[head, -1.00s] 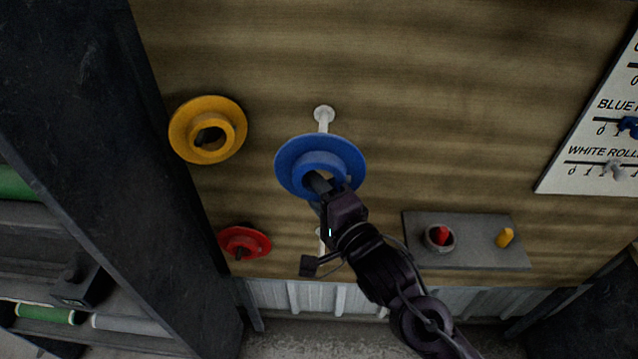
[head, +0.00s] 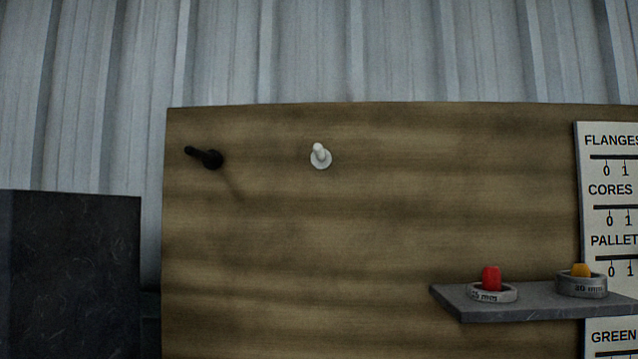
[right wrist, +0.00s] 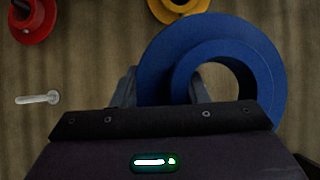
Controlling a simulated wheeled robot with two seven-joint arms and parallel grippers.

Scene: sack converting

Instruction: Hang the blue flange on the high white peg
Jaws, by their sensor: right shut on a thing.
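The high white peg (head: 320,156) sticks out of the upper part of the wooden board in the head view, bare, with a round base. The blue flange (right wrist: 265,85) is in the right wrist view, a wide disc with a raised hub and an open centre hole. My right gripper (right wrist: 162,92) is shut on the flange's hub side; one finger shows at the hole and the other is partly hidden by the gripper body. Neither the flange nor my right gripper shows in the head view. My left gripper is in no view.
A black peg (head: 205,157) is left of the white peg. A grey shelf (head: 540,308) with red and yellow plugs juts out lower right, beside a label board (head: 607,225). The right wrist view shows another white peg (right wrist: 38,98), a red flange (right wrist: 33,18) and a yellow flange (right wrist: 178,8).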

